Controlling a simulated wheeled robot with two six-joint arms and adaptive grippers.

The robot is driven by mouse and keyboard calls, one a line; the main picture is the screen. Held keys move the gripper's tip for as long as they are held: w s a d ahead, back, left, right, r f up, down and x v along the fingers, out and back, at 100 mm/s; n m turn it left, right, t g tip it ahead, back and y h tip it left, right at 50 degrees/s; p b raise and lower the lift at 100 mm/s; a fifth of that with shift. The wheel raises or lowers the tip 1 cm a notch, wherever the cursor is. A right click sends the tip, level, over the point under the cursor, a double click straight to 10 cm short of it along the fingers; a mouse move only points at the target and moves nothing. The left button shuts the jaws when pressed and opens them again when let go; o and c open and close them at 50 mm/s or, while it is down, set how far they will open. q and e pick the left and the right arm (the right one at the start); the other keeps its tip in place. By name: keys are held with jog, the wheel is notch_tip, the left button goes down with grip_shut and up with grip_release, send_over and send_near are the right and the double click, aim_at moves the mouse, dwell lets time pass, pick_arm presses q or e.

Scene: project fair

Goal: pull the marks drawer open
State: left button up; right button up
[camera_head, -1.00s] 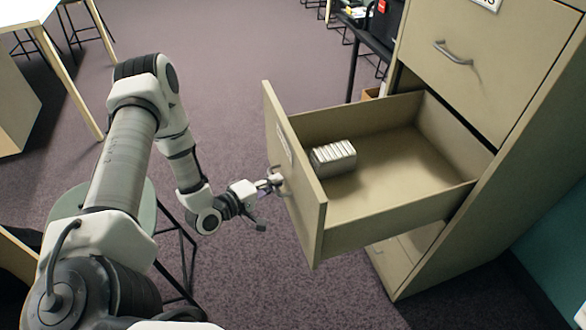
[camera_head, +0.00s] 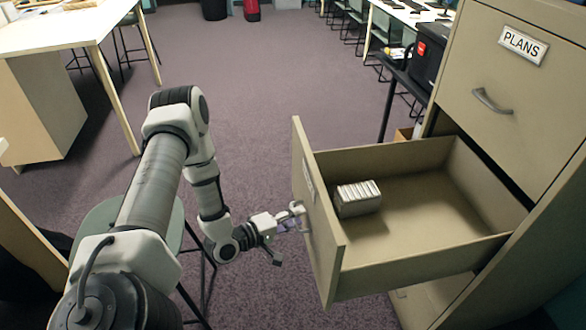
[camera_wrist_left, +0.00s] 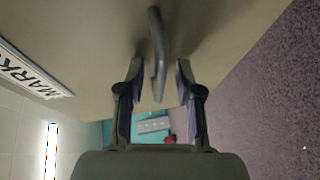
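The marks drawer (camera_head: 325,240) is pulled well out of the beige cabinet. Its label, partly legible as "MARK" (camera_wrist_left: 32,75), shows in the left wrist view. The drawer's curved handle (camera_wrist_left: 157,50) is on its front, and in the head view the handle (camera_head: 298,212) is seen almost edge-on. My left gripper (camera_head: 284,234) is at the handle. In the left wrist view my left gripper (camera_wrist_left: 160,98) has its fingers apart, one on each side of the handle, with gaps visible. My right gripper is not in view.
A stack of small grey metal items (camera_head: 357,198) lies inside the drawer. Above is a closed drawer labelled "PLANS" (camera_head: 522,45). A round green stool (camera_head: 105,228) stands by my left arm. A white table (camera_head: 70,30) is at the far left. Carpet ahead is clear.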

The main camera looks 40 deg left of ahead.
pick_arm(q)
jog(key=v, duration=0.7)
jog(key=shift+s, duration=0.25)
jog(key=shift+a, duration=0.1)
